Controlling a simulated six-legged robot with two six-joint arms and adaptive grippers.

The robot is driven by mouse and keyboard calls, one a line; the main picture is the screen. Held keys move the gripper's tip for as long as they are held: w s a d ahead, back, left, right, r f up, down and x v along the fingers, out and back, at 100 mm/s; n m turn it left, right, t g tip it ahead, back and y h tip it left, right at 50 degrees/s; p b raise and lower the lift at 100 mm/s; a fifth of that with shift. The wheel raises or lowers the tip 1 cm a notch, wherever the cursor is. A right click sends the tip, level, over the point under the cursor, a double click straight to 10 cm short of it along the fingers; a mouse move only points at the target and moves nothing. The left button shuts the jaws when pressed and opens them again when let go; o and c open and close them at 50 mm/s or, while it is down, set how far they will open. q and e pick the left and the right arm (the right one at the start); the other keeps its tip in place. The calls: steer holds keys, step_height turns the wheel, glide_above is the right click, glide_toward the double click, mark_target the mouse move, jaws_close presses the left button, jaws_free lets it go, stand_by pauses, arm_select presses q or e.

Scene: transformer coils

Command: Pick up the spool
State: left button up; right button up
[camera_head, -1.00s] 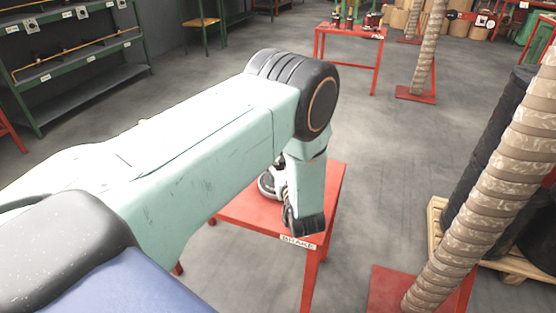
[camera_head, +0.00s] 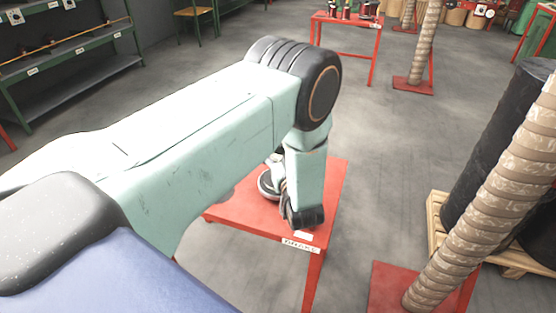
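My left arm comes in from the left and bends down over a red table (camera_head: 240,219) with a white label on its front edge. The arm's lower part stands over the right side of the tabletop. A grey and dark round thing (camera_head: 266,184) shows partly behind the arm on the table; I cannot tell whether it is the spool or part of my gripper. My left gripper's fingers cannot be made out, so its state is unclear. My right gripper is not in view. No spool can be clearly identified near the arm.
A ribbed tan column (camera_head: 505,175) on a red base stands at right, beside black cylinders on a wooden pallet (camera_head: 437,215). Another red table (camera_head: 345,21) with small items stands at the back. Green shelving (camera_head: 75,85) is at left. Grey floor between is clear.

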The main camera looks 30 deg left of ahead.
arm_select(q)
steer(key=shift+d, duration=0.15)
steer(key=shift+c, duration=1)
steer(key=c, duration=0.9)
jaws_close()
steer(key=shift+r, duration=0.1)
